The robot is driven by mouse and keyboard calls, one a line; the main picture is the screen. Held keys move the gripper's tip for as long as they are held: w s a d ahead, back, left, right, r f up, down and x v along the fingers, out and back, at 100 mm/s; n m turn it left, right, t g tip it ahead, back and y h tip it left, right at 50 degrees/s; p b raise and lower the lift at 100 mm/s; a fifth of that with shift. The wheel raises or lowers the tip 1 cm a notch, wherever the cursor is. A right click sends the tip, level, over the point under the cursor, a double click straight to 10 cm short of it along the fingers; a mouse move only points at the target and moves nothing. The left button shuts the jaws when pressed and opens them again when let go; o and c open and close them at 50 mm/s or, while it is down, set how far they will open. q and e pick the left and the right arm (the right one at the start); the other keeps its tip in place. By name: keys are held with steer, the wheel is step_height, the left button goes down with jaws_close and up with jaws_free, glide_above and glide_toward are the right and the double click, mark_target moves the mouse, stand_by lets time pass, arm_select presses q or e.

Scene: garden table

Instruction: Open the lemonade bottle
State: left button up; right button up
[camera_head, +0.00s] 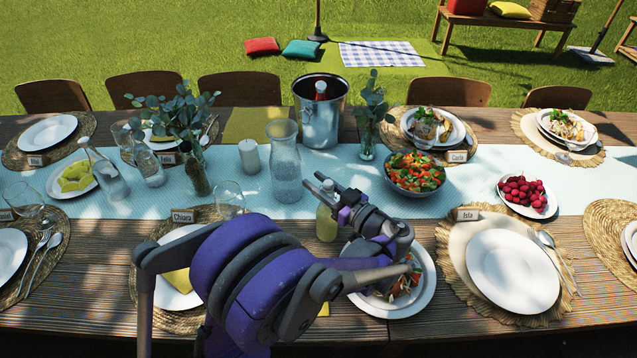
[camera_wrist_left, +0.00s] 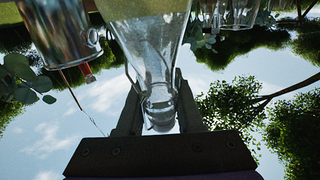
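The lemonade bottle (camera_head: 327,224) stands upright on the table near the front edge of the runner, with pale yellow-green liquid inside. Its top is partly hidden by my left gripper (camera_head: 319,188), which reaches it from the right at neck height. The left wrist view is upside down. There a clear bottle (camera_wrist_left: 150,35) with a narrow neck and what looks like a wire closure lies between the fingers of my left gripper (camera_wrist_left: 158,100). The fingers look apart, one on each side of the neck; contact is not clear. My right gripper is not in view.
A glass carafe (camera_head: 285,165) stands left of the gripper, and a metal ice bucket (camera_head: 319,120) behind. A salad bowl (camera_head: 415,172) is to the right. My arm passes over a plate (camera_head: 422,290) with food. Place settings crowd the table.

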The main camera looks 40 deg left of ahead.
arm_select(q)
jaws_close()
stand_by(0.8)
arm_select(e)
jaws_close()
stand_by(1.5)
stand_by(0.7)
arm_select(q)
steer(key=o, duration=0.7)
jaws_free()
steer(key=shift+o, duration=0.2)
steer(key=s+d, duration=0.1)
steer(key=d, duration=1)
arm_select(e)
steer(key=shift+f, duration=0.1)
